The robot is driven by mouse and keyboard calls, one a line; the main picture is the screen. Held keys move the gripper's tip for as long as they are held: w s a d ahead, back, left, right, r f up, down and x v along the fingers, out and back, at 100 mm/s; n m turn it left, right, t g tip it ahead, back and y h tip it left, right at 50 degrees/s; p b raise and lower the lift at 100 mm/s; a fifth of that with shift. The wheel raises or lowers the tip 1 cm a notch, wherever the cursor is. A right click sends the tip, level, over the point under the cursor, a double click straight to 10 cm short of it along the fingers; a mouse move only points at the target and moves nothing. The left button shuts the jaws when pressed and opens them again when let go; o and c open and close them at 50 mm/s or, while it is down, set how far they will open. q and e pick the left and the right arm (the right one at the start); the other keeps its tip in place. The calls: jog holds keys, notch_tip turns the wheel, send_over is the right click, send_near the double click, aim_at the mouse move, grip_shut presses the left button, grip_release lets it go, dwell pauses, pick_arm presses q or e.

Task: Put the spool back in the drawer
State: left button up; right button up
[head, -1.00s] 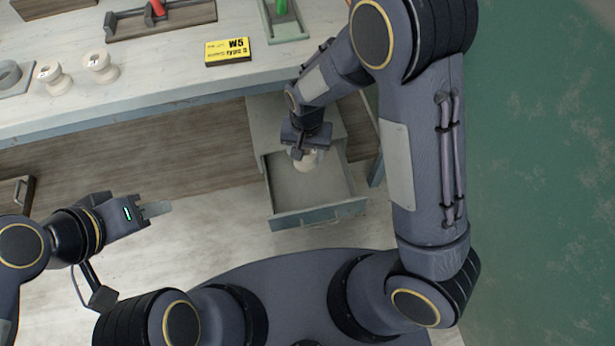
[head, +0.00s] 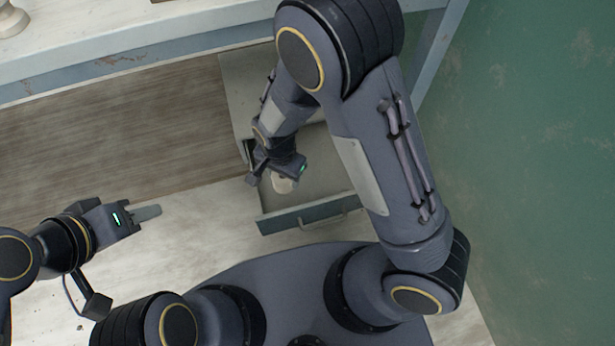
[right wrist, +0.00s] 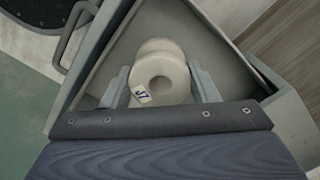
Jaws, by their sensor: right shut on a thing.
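The cream spool (head: 284,185) is partly hidden by my right gripper (head: 280,172) in the head view. In the right wrist view the spool (right wrist: 158,77) shows its round end, centre hole and a small tag that seems to read J7. My right gripper (right wrist: 161,86) is shut on it, one finger on each side. The spool is over or inside the open drawer (head: 307,215); I cannot tell whether it touches the drawer floor. The drawer walls also surround it in the right wrist view (right wrist: 262,62). My left gripper (head: 147,212) is empty, away to the left.
The drawer is pulled out below the pale workbench (head: 130,62). It has a handle (head: 318,219) on its front. Another cream spool (head: 10,18) stands on the bench at the far left, cut by the frame. A green wall (head: 530,170) is on the right.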

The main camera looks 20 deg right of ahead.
jog(key=d+f+b, duration=0.1)
jog(key=d+f, duration=0.1)
jog(key=w+d+f+b, duration=0.1)
jog(key=d+f, duration=0.1)
jog(key=w+d+f+b, duration=0.1)
jog(key=d+f, duration=0.1)
jog(key=d, duration=0.1)
jog(key=shift+w+f, duration=0.2)
jog(key=shift+f, duration=0.2)
jog(key=shift+d+f+b, duration=0.15)
jog(key=shift+f+b, duration=0.85)
jog(key=shift+f, duration=0.7)
jog(key=shift+f, duration=0.1)
jog(key=o, duration=1.2)
jog(key=shift+o, duration=0.2)
